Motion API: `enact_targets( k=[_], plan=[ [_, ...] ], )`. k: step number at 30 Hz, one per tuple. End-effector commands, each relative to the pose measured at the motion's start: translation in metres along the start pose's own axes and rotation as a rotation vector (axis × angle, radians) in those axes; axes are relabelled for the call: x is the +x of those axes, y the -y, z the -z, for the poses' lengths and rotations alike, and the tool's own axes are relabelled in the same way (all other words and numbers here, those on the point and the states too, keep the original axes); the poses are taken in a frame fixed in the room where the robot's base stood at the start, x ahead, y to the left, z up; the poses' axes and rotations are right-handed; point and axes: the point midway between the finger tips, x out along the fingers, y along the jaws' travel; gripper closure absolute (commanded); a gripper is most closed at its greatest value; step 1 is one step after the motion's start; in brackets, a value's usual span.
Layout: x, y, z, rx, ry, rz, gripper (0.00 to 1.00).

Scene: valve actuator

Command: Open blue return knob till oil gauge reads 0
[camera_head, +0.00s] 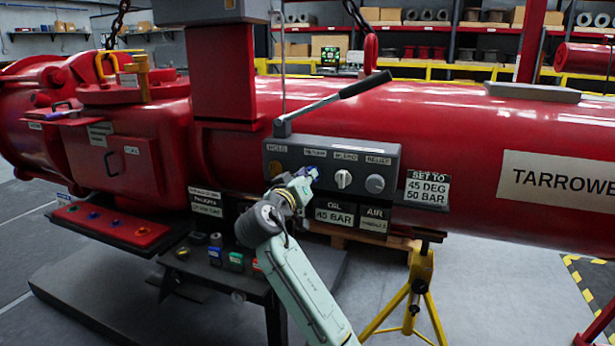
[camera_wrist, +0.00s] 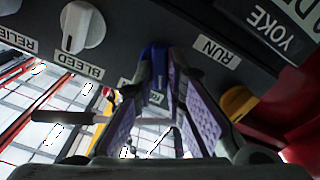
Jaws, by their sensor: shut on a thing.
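The grey control panel (camera_head: 300,158) is mounted on the red actuator body. The blue return knob (camera_wrist: 155,62) is between the fingertips of my gripper (camera_wrist: 165,78) in the wrist view. My gripper is shut on it, and its purple pads hide part of the knob. In the head view my gripper (camera_head: 303,180) reaches the panel below the RETURN label, and only a bit of blue shows there. An "OIL 45 BAR" sign (camera_head: 334,213) hangs below the panel. I cannot make out an oil gauge dial or needle in either view.
To the right of my gripper are the white BLEED knob (camera_head: 343,179) and grey RELIEF knob (camera_head: 375,184). A yellow knob (camera_wrist: 238,102) sits beside RUN in the wrist view. A black-handled lever (camera_head: 335,100) rises above the panel. A yellow stand (camera_head: 417,290) is below.

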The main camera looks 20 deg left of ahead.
Motion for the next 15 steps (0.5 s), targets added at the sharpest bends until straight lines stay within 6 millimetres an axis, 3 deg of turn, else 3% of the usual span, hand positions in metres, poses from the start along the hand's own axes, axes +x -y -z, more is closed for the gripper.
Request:
enact_targets(
  k=[15],
  plan=[
    [-0.0002,0.0012,0.0014,-0.492,0.001,0.001,1.00]
  ],
)
